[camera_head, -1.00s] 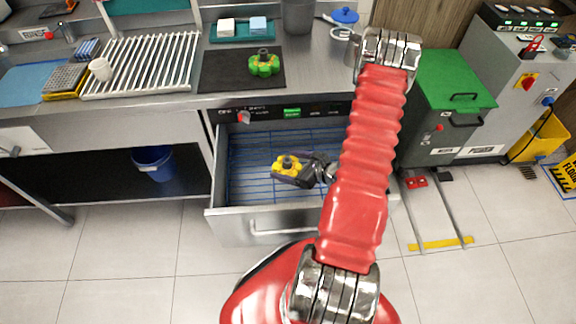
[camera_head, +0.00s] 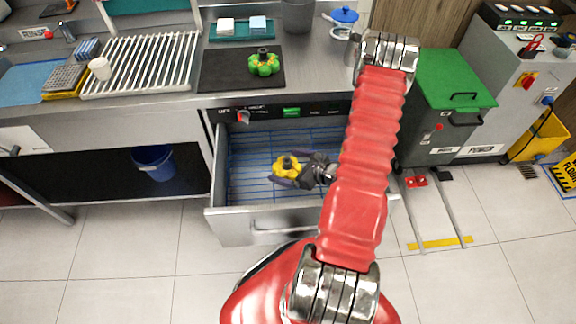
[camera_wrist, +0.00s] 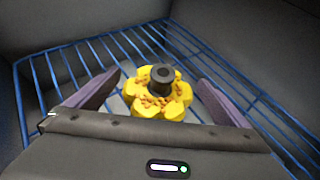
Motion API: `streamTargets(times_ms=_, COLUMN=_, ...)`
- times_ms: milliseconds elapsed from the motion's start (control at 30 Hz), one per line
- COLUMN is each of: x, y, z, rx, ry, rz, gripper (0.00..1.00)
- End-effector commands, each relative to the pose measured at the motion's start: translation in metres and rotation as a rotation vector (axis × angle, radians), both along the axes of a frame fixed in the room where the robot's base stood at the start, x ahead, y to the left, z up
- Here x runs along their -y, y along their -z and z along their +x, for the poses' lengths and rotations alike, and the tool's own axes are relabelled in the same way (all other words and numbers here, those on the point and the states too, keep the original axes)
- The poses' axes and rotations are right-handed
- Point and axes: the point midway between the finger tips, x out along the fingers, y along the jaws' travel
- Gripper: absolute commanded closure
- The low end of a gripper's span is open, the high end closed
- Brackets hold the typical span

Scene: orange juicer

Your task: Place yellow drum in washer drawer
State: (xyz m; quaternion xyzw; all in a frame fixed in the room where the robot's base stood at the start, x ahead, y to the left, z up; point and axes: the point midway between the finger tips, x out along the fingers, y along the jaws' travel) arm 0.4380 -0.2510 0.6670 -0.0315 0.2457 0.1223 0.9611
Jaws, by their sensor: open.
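The yellow drum (camera_head: 286,167) is a flower-shaped piece with a dark hub on top. It is inside the open washer drawer (camera_head: 262,226), over the blue wire rack. In the wrist view the drum (camera_wrist: 160,98) sits upright between the fingers, with orange bits on its lobes and the blue rack (camera_wrist: 75,57) around it. My gripper (camera_head: 280,168) is inside the drawer with its fingers spread. In the wrist view the fingers of my gripper (camera_wrist: 158,90) stand apart on both sides of the drum, with gaps to it. The arm hides the drawer's right part.
A green flower-shaped drum (camera_head: 264,62) lies on a dark mat (camera_head: 222,72) on the counter above. A white slatted rack (camera_head: 150,62) and a white cup (camera_head: 100,68) stand to the left. A green-lidded bin (camera_head: 450,80) stands right of the drawer.

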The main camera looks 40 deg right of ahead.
Motion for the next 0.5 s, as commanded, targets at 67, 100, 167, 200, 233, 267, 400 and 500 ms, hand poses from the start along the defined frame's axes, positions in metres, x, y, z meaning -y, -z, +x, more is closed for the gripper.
streamTargets(times_ms=67, x=0.0, y=-0.002, z=0.0, rx=0.0, ry=0.0, rz=-0.001, gripper=0.0)
streamTargets(times_ms=100, x=0.001, y=-0.003, z=-0.001, rx=0.0, ry=0.001, rz=0.0, gripper=0.0)
streamTargets(times_ms=167, x=0.002, y=-0.004, z=-0.004, rx=0.0, ry=0.002, rz=-0.001, gripper=0.0)
streamTargets(times_ms=200, x=0.003, y=-0.006, z=-0.007, rx=0.0, ry=0.002, rz=0.0, gripper=0.0)
streamTargets(times_ms=233, x=0.003, y=-0.007, z=-0.01, rx=0.0, ry=0.003, rz=0.001, gripper=0.0)
streamTargets(times_ms=267, x=0.004, y=-0.009, z=-0.013, rx=0.0, ry=0.003, rz=0.001, gripper=0.0)
streamTargets(times_ms=400, x=0.008, y=-0.018, z=-0.028, rx=0.0, ry=0.003, rz=-0.001, gripper=0.0)
streamTargets(times_ms=500, x=0.011, y=-0.025, z=-0.04, rx=0.0, ry=0.003, rz=-0.001, gripper=0.0)
